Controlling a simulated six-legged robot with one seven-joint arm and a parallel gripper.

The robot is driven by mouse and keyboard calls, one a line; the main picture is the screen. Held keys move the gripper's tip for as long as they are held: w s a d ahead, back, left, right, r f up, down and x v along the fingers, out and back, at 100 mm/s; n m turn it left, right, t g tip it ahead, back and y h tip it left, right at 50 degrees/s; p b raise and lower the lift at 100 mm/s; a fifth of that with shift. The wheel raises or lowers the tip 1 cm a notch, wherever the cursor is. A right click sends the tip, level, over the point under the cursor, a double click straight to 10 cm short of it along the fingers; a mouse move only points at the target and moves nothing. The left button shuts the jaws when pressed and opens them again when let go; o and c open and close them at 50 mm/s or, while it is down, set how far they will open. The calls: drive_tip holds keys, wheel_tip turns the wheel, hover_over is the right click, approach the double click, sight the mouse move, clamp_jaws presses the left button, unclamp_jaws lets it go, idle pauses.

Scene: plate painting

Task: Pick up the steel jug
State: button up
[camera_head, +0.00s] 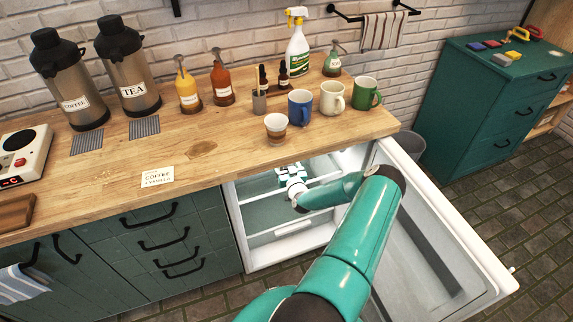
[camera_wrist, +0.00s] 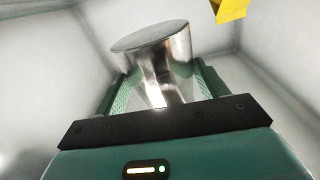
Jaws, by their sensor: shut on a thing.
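The steel jug (camera_wrist: 160,58) is a shiny metal vessel in the wrist view, between the two green finger pads of my gripper (camera_wrist: 158,90). The pads press on its sides, and its lower part is hidden behind the dark gripper bar. In the head view my arm reaches into the open fridge (camera_head: 262,245) under the counter, with my gripper (camera_head: 290,176) near the fridge's top. The jug cannot be made out in the head view.
The fridge door (camera_head: 440,240) stands open to the right of my arm. The counter (camera_head: 215,150) is above, with a glass (camera_head: 276,128) and several mugs near its edge. A yellow object (camera_wrist: 231,10) is beyond the jug in the wrist view. Pale fridge walls surround my gripper.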

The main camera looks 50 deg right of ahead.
drive_tip(key=s+a+r, duration=0.3)
drive_tip(key=s+a, duration=0.1)
drive_tip(key=a, duration=0.3)
drive_tip(key=shift+a+r, duration=0.15)
drive_tip(key=shift+r, duration=0.15)
idle(1.1)
